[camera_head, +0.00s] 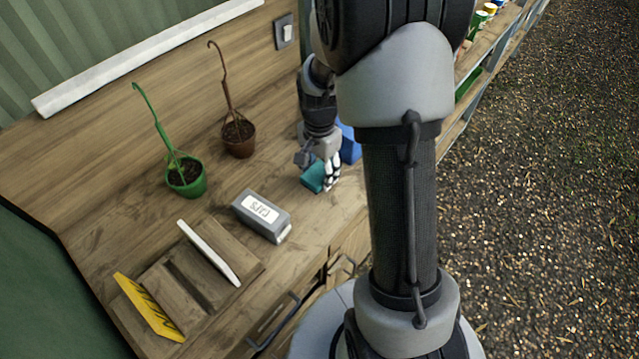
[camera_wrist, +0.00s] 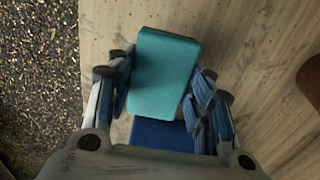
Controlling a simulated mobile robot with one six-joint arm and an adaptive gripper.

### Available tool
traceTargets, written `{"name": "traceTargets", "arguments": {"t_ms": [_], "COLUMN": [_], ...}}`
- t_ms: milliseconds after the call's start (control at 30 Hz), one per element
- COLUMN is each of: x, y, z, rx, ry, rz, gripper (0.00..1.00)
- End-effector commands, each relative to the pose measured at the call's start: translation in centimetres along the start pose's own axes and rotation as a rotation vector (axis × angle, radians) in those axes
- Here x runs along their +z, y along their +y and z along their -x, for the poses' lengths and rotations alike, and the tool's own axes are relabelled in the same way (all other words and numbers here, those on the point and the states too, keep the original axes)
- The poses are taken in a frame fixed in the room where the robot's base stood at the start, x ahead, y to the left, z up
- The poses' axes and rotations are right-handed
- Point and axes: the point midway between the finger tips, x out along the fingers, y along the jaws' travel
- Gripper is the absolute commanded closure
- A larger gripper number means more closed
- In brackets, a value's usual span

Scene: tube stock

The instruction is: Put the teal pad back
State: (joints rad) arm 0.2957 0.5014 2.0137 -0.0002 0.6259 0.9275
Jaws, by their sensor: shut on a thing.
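The teal pad (camera_wrist: 163,75) is a small block with rounded edges. In the wrist view it sits between the two fingers of my gripper (camera_wrist: 165,92), which is shut on it. In the head view the teal pad (camera_head: 313,178) shows low over the wooden bench, partly covered by my gripper (camera_head: 328,178). I cannot tell whether it touches the bench top. A blue block (camera_head: 349,144) lies just behind my gripper, partly hidden by my arm. It also shows in the wrist view (camera_wrist: 160,135), below the pad in the picture.
A grey labelled box (camera_head: 262,215) lies left of my gripper. A green pot (camera_head: 186,177) and a brown pot (camera_head: 238,137) hold plants. A wooden rack (camera_head: 188,287) with a white piece (camera_head: 209,252) and a yellow piece (camera_head: 148,307) is at front left. Bench space between is clear.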

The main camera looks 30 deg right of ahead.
Motion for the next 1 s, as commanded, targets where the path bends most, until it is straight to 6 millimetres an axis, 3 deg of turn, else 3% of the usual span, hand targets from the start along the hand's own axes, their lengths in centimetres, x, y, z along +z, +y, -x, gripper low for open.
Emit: {"name": "traceTargets", "arguments": {"t_ms": [333, 733, 767, 1000], "x": [0.0, 0.0, 0.0, 0.0], "y": [0.1, 0.0, 0.0, 0.0], "z": [-4.3, -4.7, -4.6, -4.6], "rx": [0.001, 0.000, 0.000, 0.000], "ry": [-0.001, 0.000, 0.000, 0.000], "rz": [0.001, 0.001, 0.001, 0.001], "gripper": [0.75, 0.75, 0.50, 0.34]}}
